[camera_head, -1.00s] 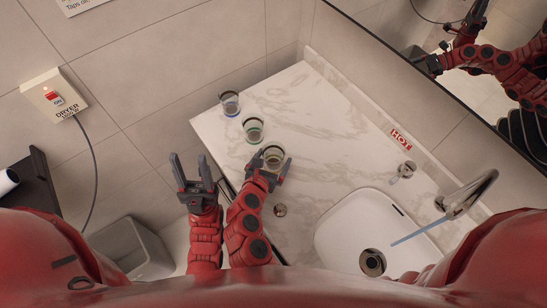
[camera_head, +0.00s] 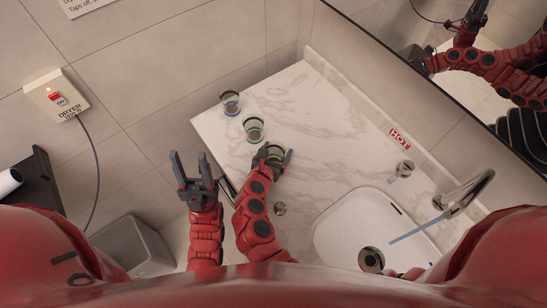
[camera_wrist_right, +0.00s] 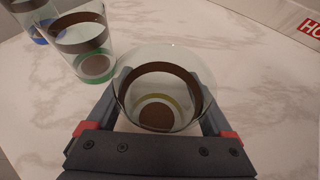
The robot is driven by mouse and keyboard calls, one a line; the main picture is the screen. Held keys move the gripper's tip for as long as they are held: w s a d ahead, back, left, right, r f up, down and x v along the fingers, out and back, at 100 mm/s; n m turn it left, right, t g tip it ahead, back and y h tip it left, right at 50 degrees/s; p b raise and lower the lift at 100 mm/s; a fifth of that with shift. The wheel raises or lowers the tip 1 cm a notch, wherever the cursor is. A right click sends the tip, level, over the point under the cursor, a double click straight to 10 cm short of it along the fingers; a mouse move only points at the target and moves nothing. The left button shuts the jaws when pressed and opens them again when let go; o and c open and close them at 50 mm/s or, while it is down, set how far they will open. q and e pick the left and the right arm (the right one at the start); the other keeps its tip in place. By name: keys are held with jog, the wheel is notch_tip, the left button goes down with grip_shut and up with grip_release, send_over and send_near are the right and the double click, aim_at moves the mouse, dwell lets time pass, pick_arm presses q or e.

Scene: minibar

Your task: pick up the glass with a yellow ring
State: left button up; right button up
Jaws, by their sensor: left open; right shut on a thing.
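The glass with a yellow ring (camera_head: 275,152) is at the near end of a row of three glasses on the marble counter. In the right wrist view the yellow-ringed glass (camera_wrist_right: 158,95) stands between the fingers, its yellow ring showing near the base. My right gripper (camera_head: 273,157) is shut on this glass, with a finger on each side. I cannot tell whether its base touches the counter. My left gripper (camera_head: 194,172) is open and empty, off the counter's left edge.
A green-ringed glass (camera_head: 254,129) and a blue-ringed glass (camera_head: 231,103) stand behind on the marble counter (camera_head: 315,150). A sink (camera_head: 335,228) with a tap (camera_head: 470,195) is at the right. A grey bin (camera_head: 140,252) is at lower left. The counter's middle is clear.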

jog(key=shift+c, duration=0.9)
jog(key=shift+r, duration=0.1)
